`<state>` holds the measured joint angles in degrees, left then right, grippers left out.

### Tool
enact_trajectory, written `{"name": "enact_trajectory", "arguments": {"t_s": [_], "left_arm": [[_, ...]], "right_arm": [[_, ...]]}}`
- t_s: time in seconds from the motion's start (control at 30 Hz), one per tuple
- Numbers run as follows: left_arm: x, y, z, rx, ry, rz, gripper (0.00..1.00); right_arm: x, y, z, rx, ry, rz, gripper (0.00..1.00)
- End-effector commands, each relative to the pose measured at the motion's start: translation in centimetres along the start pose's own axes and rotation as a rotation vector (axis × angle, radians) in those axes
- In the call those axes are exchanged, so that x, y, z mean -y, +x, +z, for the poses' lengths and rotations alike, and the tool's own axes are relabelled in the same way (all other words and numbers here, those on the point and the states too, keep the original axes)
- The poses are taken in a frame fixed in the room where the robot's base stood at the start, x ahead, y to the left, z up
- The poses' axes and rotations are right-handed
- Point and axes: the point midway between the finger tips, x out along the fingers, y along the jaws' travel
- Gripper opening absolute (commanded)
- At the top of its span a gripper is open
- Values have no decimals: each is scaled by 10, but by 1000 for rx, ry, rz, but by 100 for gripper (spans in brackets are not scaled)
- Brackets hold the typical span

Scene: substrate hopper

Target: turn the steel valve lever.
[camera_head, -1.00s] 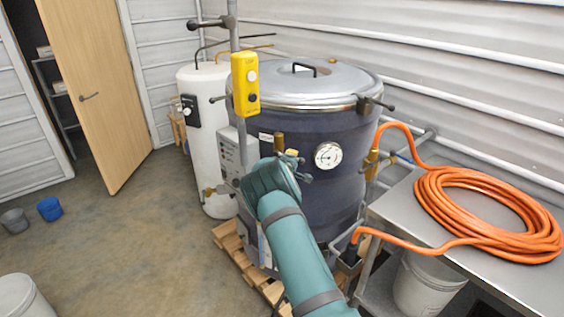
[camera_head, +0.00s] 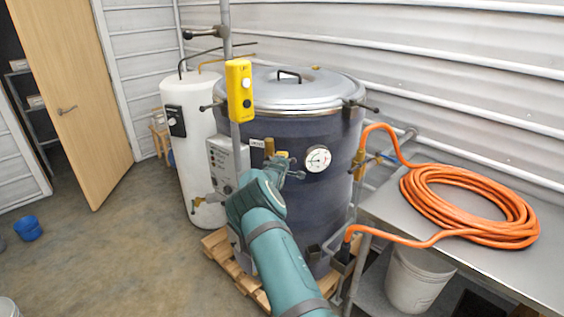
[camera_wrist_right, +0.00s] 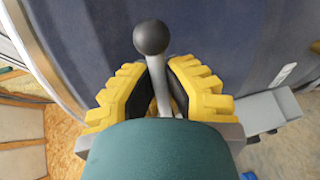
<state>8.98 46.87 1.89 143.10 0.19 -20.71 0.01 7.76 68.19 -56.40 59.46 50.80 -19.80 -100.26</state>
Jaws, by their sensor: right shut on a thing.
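The steel lever (camera_wrist_right: 157,80) with a dark ball knob (camera_wrist_right: 151,37) runs up between the yellow finger pads of my right gripper (camera_wrist_right: 158,90) in the right wrist view. The gripper is shut on the lever's shaft, and the knob sticks out beyond the fingertips. In the head view my right gripper (camera_head: 284,162) is at the front of the dark blue vessel (camera_head: 335,205), between a brass fitting (camera_head: 269,147) and the round gauge (camera_head: 318,159). The lever's base is hidden by the gripper. My left gripper is not in view.
A yellow control box (camera_head: 239,90) hangs on a post left of my right gripper. A grey panel box (camera_head: 226,163) is below it. An orange hose (camera_head: 465,235) lies coiled on the steel table (camera_head: 530,275) at right. The floor at left is mostly clear.

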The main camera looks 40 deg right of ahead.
Motion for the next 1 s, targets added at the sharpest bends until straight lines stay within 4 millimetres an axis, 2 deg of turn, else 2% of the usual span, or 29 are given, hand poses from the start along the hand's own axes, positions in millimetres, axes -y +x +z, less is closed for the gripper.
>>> {"name": "enact_trajectory", "arguments": {"t_s": [0.2, 0.3, 0.33, 0.73, 1.0], "left_arm": [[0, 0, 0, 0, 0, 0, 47], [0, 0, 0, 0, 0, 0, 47], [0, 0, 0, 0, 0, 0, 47], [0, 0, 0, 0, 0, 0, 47], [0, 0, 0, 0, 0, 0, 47]], "right_arm": [[-2, 0, 0, -1, -2, 3, 0], [-2, 0, 0, -1, -1, 3, 39], [-2, 0, 0, -1, -1, 3, 43], [-1, -4, 0, 1, -1, 1, 43], [-2, -32, -1, -1, 0, 1, 43]]}}
